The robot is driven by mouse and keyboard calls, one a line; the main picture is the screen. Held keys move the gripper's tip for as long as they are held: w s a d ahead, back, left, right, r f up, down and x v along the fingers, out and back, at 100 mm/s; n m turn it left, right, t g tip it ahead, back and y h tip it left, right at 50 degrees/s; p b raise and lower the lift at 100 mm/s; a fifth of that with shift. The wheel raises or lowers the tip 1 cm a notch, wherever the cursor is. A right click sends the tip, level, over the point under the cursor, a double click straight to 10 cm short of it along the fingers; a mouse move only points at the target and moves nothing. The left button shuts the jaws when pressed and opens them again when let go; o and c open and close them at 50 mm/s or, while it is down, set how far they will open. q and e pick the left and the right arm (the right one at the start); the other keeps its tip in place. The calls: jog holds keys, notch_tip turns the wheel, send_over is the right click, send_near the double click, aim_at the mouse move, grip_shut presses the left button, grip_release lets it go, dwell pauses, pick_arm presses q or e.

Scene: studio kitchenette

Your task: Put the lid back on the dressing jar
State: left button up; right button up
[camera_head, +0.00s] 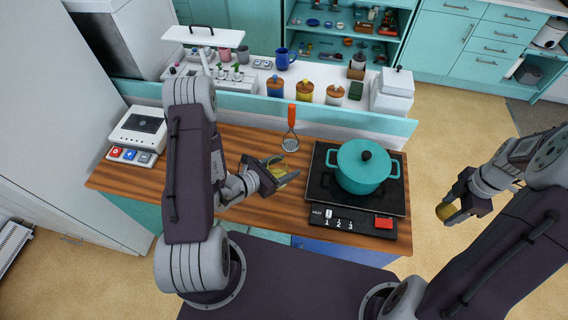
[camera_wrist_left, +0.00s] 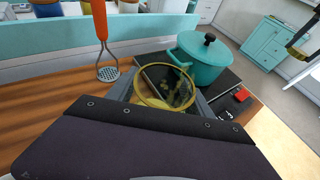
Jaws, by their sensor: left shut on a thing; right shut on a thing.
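The dressing jar (camera_head: 286,176) is a small clear glass jar with a gold rim and yellowish-green contents. My left gripper (camera_head: 274,172) is shut on it over the wooden counter. In the left wrist view the jar (camera_wrist_left: 168,88) shows an open mouth between my fingers, slightly tilted in the picture. A gold round lid (camera_head: 445,211) is in my right gripper (camera_head: 455,207), which is shut on it. The right gripper is off to the right, beyond the counter's edge and well apart from the jar. Whether the jar's base touches the counter is hidden.
A teal pot (camera_head: 362,172) stands on the black hob (camera_head: 322,188), right of the jar. An orange-handled masher (camera_head: 291,125) is at the counter's back. A scale-like appliance (camera_head: 138,132) stands left. Jars with wooden lids line the shelf behind. Bare wood (camera_head: 240,140) surrounds my left gripper.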

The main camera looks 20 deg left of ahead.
dwell(0.3)
pick_arm(q)
jog(key=o, duration=1)
grip_shut()
